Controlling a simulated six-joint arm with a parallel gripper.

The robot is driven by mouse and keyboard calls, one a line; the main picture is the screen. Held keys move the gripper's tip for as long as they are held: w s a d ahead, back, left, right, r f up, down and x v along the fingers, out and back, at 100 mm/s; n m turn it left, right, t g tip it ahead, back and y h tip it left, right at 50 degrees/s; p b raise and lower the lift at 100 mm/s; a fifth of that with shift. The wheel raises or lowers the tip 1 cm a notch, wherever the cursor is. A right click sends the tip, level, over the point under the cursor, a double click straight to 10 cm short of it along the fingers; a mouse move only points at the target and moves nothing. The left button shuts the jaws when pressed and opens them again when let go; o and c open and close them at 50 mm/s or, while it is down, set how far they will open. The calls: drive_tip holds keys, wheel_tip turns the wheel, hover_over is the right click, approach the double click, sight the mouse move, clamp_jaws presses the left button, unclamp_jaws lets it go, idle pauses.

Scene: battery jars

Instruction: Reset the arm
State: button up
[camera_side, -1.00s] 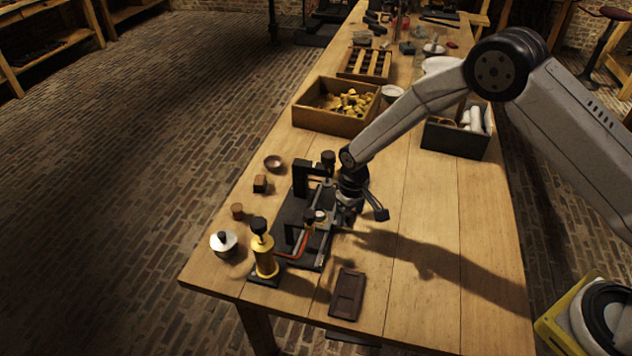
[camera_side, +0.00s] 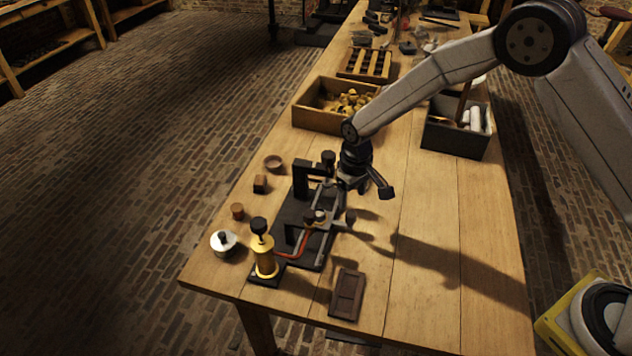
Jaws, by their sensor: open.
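My gripper (camera_side: 366,192) hangs from my arm above the wooden workbench (camera_side: 430,215), just right of a black fixture (camera_side: 290,212). The gripper is open, and I see nothing held in it. It appears a little above the fixture's right side. The fixture has a black upright bracket, metal rods and a red-orange tube. A brass cylinder with a black knob (camera_side: 264,257) stands at the fixture's front end. The exact gap between my fingers is too small to make out.
A dark rectangular tray (camera_side: 346,295) lies at the bench's front. A lidded silver pot (camera_side: 223,243) and small brown pieces (camera_side: 237,211) sit along the left edge. Behind are a wooden box (camera_side: 318,120) of yellow pieces and a dark bin (camera_side: 455,140).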

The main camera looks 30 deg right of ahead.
drive_tip(key=shift+r, duration=0.65)
drive_tip(key=shift+s+d+r, duration=0.2)
drive_tip(key=shift+d+r, duration=0.05)
drive_tip(key=shift+r, duration=0.1)
drive_tip(key=s+d+r+t, duration=0.1)
drive_tip(key=s+d+r, duration=0.2)
drive_tip(key=s, duration=0.4)
drive_tip(key=s+d+r+m, duration=0.1)
drive_tip(key=s+d+r, duration=0.2)
drive_tip(key=s, duration=0.3)
drive_tip(key=s+d+r+m+t, duration=0.1)
drive_tip(key=s+d+r, duration=0.2)
drive_tip(key=s, duration=0.4)
drive_tip(key=shift+s+d+r+t, duration=0.3)
drive_tip(key=shift+d+r, duration=0.1)
drive_tip(key=shift+d, duration=0.4)
